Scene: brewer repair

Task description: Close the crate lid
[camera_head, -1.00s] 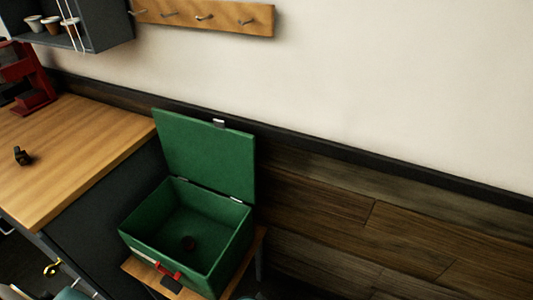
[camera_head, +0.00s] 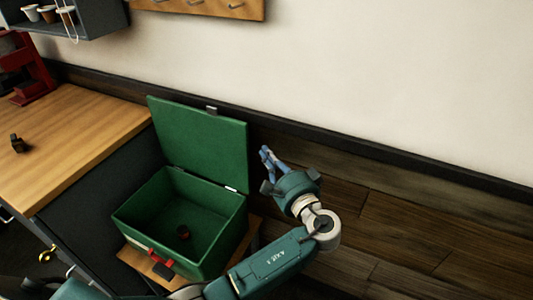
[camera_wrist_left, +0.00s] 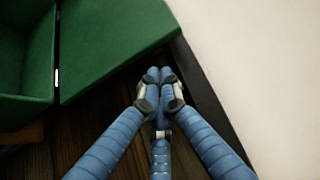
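The green crate (camera_head: 140,205) stands on a small wooden stand, open toward me. Its green lid (camera_head: 200,140) is raised nearly upright on hinges at the back edge, with a metal catch (camera_head: 211,110) on its top edge. A red latch (camera_head: 160,258) shows on the crate's front. My left gripper (camera_head: 266,155) is just right of the lid, apart from it in the head view. In the left wrist view its blue fingers (camera_wrist_left: 159,76) meet at the tips with nothing between them, and the lid (camera_wrist_left: 110,40) is at the upper left. My right gripper is not in view.
A small dark round object (camera_head: 183,232) lies inside the crate. A wooden counter (camera_head: 85,130) is on the left, holding a small black item (camera_head: 18,143) and a red machine (camera_head: 30,80). The wall with dark wood panelling (camera_head: 400,225) is close behind the lid.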

